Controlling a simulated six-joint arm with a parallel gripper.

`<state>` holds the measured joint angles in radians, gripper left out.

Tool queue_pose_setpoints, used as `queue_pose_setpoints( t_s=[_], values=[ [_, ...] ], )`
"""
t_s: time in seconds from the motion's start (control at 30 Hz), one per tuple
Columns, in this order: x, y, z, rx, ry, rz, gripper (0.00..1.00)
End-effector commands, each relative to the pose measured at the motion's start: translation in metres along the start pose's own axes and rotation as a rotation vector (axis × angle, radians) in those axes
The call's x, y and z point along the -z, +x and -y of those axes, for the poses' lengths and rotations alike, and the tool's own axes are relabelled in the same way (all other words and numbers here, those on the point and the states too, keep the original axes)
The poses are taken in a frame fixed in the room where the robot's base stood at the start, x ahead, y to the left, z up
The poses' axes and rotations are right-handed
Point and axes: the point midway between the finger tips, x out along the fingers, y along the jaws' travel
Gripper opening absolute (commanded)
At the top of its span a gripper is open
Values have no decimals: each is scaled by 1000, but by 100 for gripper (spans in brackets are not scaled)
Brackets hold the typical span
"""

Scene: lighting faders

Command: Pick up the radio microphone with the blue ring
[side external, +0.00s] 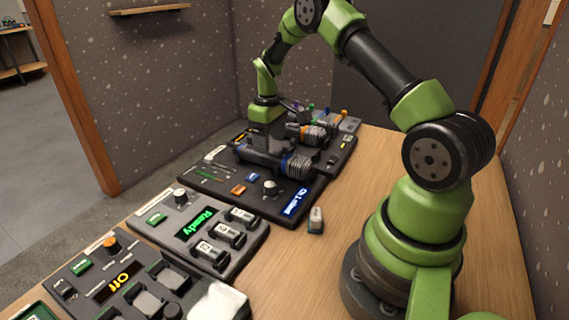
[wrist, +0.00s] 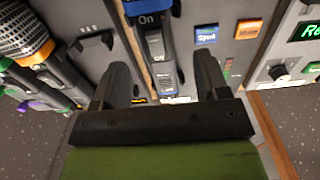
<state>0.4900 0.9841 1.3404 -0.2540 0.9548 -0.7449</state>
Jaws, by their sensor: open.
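The radio microphone with the blue ring (side external: 286,163) lies on the dark console in the side view, with its grey ribbed head to the right. In the wrist view its dark handle (wrist: 160,55) with "On" and "Off" marks runs up between my fingers, and the blue ring is at the top edge. My gripper (side external: 262,147) is over the handle, pointing down. In the wrist view my gripper (wrist: 162,78) is open, with one finger on each side of the handle and gaps visible. Whether the fingertips reach down beside it is unclear.
A microphone with an orange ring (side external: 313,134) lies just behind; it also shows in the wrist view (wrist: 38,52). More coloured microphone ends are beyond it. The console (side external: 318,190) has knobs and lit buttons. A "Ready" panel (side external: 205,222) and a small block (side external: 316,220) are nearer.

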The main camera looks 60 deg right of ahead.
Motion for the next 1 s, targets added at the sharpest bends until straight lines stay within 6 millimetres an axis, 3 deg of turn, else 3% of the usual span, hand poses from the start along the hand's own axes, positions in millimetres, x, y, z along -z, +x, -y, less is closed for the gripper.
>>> queue_pose_setpoints(
  t_s=[0.4,0.7,0.77,1.0],
  values=[
    [1,51,-3,0,1,0,68],
    [2,57,-3,-2,1,-3,68],
    [2,57,-3,-2,1,-3,59],
    [2,57,-3,-2,1,-2,4]
  ],
)
